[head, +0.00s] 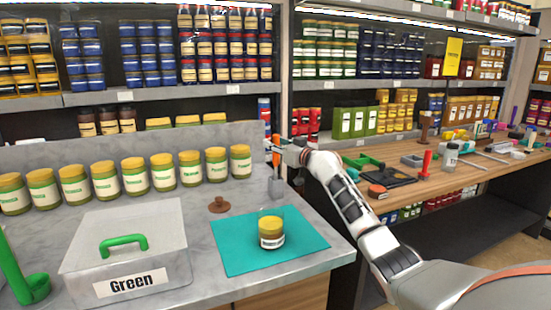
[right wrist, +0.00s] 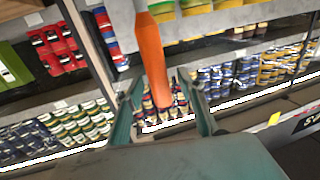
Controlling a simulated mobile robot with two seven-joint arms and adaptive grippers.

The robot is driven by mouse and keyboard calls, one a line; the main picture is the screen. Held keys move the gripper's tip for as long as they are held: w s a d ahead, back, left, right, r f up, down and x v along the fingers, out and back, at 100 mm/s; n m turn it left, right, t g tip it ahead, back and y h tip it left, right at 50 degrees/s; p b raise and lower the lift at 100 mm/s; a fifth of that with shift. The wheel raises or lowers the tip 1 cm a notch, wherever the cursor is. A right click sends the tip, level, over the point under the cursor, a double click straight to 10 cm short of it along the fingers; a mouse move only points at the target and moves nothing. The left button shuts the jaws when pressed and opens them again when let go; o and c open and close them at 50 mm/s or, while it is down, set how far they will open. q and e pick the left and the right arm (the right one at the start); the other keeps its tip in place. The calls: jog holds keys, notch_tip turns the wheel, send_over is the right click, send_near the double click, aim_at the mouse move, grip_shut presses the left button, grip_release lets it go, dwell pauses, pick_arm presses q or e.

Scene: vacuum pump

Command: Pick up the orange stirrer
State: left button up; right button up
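The orange stirrer (head: 276,146) is upright near the back right corner of the grey counter, orange handle up and grey paddle (head: 276,187) down. Whether the paddle touches the counter is unclear. My right gripper (head: 279,146) is at the handle, reaching in from the right. In the right wrist view the orange handle (right wrist: 152,58) runs between the two fingers of my right gripper (right wrist: 160,82). Gaps show on both sides of it, so the fingers look open around it. My left gripper is not in view.
A turquoise mat (head: 300,252) carries a yellow-lidded jar (head: 271,238). A brown knob-like piece (head: 219,205) lies nearby. A clear box (head: 165,265) labelled Green and a green ladle (head: 30,285) stand left. Several jars line the counter's back. A wooden table (head: 440,185) with tools stands right.

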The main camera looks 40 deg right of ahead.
jog(key=shift+w, duration=0.2)
jog(key=shift+c, duration=0.3)
jog(key=shift+r, duration=0.1)
grip_shut()
